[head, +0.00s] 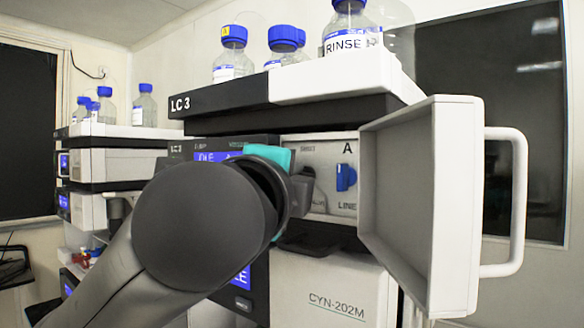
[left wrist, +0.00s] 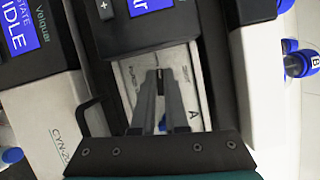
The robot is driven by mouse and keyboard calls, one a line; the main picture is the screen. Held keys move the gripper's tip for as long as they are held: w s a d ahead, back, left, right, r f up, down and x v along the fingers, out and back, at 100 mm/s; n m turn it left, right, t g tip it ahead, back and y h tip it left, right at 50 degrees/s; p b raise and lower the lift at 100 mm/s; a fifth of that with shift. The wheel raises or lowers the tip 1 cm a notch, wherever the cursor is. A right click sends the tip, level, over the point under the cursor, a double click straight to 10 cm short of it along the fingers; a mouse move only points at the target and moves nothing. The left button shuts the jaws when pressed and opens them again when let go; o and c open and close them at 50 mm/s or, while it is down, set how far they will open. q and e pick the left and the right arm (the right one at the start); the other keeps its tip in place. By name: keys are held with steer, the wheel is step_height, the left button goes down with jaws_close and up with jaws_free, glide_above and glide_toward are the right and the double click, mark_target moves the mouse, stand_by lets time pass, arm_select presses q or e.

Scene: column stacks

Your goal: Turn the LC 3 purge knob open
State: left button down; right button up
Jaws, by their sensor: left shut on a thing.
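The LC 3 stack (head: 290,95) stands in front of me, with its white panel (head: 318,150) exposed behind an open door. My left gripper (head: 305,187) reaches to the left part of this panel in the head view, and my arm hides much of it. In the left wrist view the fingers (left wrist: 160,76) are nearly together at the panel, shut on a small dark thing that looks like the purge knob. The knob is mostly hidden by the fingers, so its angle cannot be told. A blue knob (head: 346,177) marked A and LINE sits to the right, apart from the fingers.
The open door (head: 420,190) with a white handle (head: 518,200) juts out right of the panel. Blue-capped bottles, one marked RINSE (head: 352,38), stand on top of the stack. Another stack (head: 110,155) stands at the left. A black bracket (left wrist: 92,115) shows near the fingers.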

arm_select(q)
steer(key=shift+n, duration=0.6)
arm_select(e)
steer(key=shift+r, duration=0.3)
arm_select(q)
steer(key=c, duration=0.9)
jaws_free()
steer(key=shift+c, duration=0.2)
arm_select(e)
steer(key=shift+s, duration=0.1)
